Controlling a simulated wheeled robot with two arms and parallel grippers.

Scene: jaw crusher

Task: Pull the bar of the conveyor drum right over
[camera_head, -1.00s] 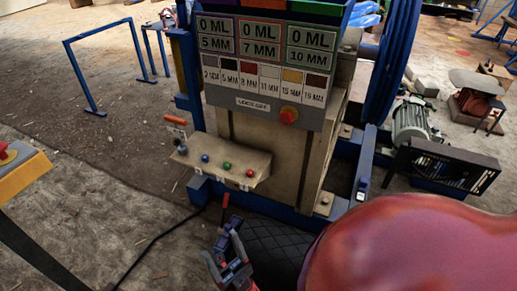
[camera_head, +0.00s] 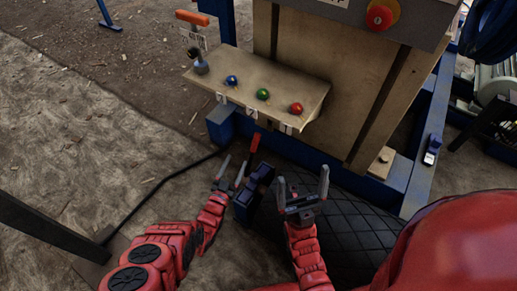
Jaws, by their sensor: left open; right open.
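The conveyor drum (camera_head: 360,236) is a black roller with a diamond pattern, low under the machine. A short bar with a red end (camera_head: 254,143) stands at its left end, above a dark blue block (camera_head: 250,196). I cannot tell how the bar joins the drum. My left gripper (camera_head: 234,163) is open, just left of and below the bar's red end, apparently not around it. My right gripper (camera_head: 303,178) is open and empty in front of the drum, right of the bar. My arms hide part of the drum.
A beige panel (camera_head: 299,88) with blue, green and red knobs juts out above the bar. A lever with an orange handle (camera_head: 192,18) is at its left. A blue frame (camera_head: 421,180) bounds the right. A black cable (camera_head: 160,186) crosses the otherwise open ground at left.

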